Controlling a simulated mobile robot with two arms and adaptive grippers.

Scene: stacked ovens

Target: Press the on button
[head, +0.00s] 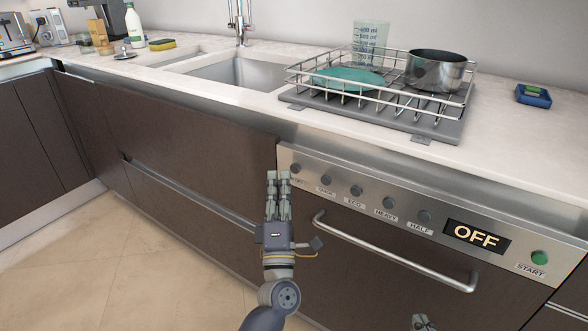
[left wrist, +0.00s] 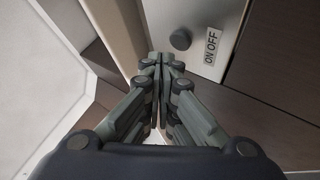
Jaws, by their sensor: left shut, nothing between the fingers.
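The on/off button (head: 296,168) is a small dark round knob at the left end of the steel dishwasher panel (head: 385,185). It also shows in the left wrist view (left wrist: 181,39), beside its "ON OFF" label (left wrist: 211,47). My left gripper (head: 278,175) is shut and empty, its fingertips just left of the button in the head view. In the left wrist view its fingertips (left wrist: 160,60) are below and left of the button; contact cannot be told. The display (head: 477,236) reads "OFF". Only a tip of my right gripper (head: 422,323) shows at the bottom edge.
Several similar buttons run right along the panel to a green start button (head: 539,257). The door handle (head: 390,255) sticks out below. The counter edge overhangs above, with a dish rack (head: 380,85) and a sink (head: 235,72) on top.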

